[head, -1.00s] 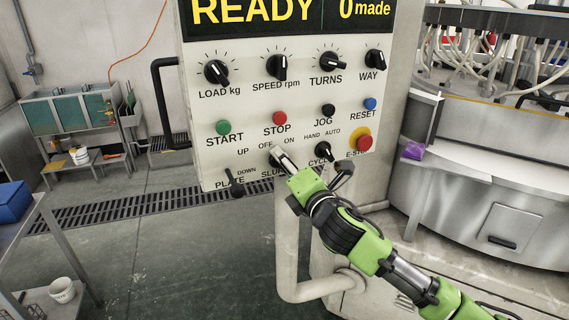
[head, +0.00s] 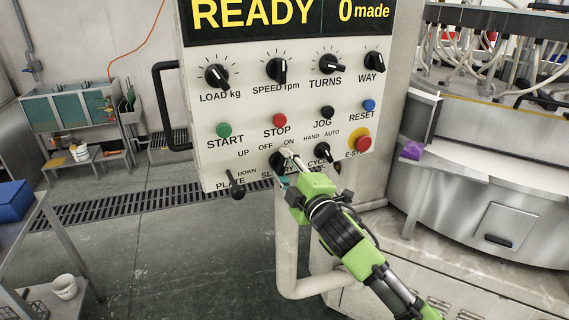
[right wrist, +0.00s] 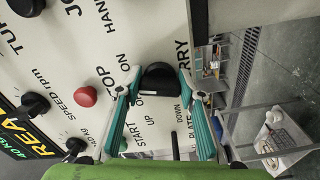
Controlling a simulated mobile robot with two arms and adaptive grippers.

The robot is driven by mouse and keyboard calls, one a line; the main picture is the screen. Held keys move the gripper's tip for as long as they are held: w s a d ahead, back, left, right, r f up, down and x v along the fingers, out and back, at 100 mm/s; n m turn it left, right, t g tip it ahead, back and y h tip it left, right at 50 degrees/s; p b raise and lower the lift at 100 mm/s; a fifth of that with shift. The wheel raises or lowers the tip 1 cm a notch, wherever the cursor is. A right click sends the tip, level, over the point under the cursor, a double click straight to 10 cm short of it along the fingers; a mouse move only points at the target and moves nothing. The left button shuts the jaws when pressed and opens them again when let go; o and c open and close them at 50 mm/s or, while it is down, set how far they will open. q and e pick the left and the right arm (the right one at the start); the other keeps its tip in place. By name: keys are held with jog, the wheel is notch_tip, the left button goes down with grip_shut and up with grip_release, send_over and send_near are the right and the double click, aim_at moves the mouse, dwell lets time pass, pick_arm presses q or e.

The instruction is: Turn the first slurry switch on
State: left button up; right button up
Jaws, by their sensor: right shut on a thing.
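The control panel (head: 240,105) faces me with a row of knobs and buttons. The slurry switch, a black knob under the OFF and ON labels (head: 278,145), is mostly covered by my right gripper (head: 285,167) in the head view. In the right wrist view the black knob (right wrist: 159,78) sits between the two fingertips, and the gripper is shut on it. The knob's exact pointing direction is hard to read. Part of the SLURRY label is hidden by the gripper. My left gripper is not in view.
The plate switch (head: 237,186) is left of the slurry switch, and the hand/auto knob (head: 323,152) is close on the right. The red stop button (head: 279,120) is above. A red emergency stop (head: 362,140) sits further right. The display reads READY.

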jog(key=shift+f+m, duration=0.1)
jog(key=shift+m, duration=1.1)
jog(key=shift+p, duration=0.3)
jog(key=o, duration=1.1)
jog(key=v, duration=1.2)
jog(key=shift+s, duration=0.1)
